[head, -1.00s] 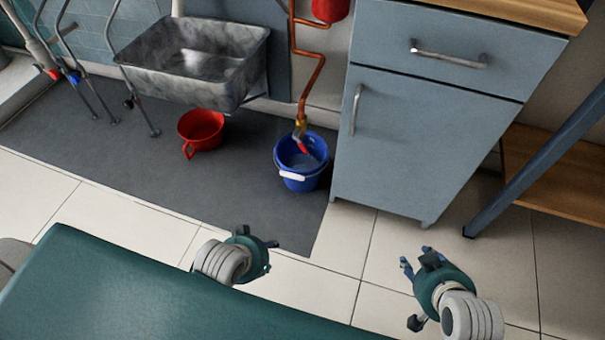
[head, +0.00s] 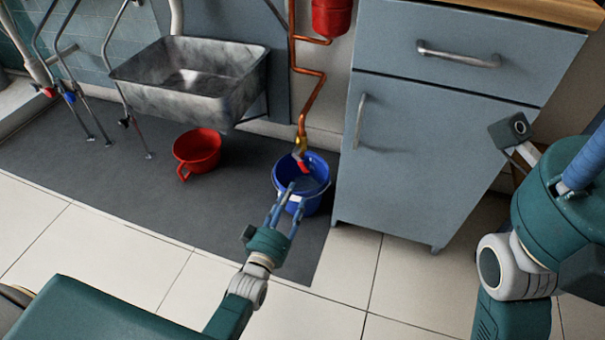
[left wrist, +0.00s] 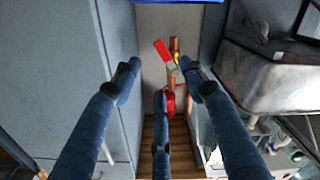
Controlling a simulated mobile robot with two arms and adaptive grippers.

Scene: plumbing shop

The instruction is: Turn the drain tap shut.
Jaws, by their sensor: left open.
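The drain tap (head: 300,144) is a brass body at the low end of a copper pipe, with a red lever (head: 304,165) slanting down over the blue bucket (head: 287,207). In the left wrist view, the red lever (left wrist: 162,49) sticks out aslant from the brass tap (left wrist: 176,60), ahead of the fingers. My left gripper (head: 287,199) is open and empty, pointing at the bucket; its fingers overlap the bucket's front in the head view. It stands apart from the lever. Part of my right gripper (head: 584,165) is at the right edge; its jaws are cut off.
A grey-blue cabinet (head: 415,160) stands close right of the bucket. A metal sink (head: 195,85) and a red pot (head: 197,149) are to the left. A red vessel (head: 332,16) hangs above on the pipe. Floor tiles (head: 130,235) in front are clear.

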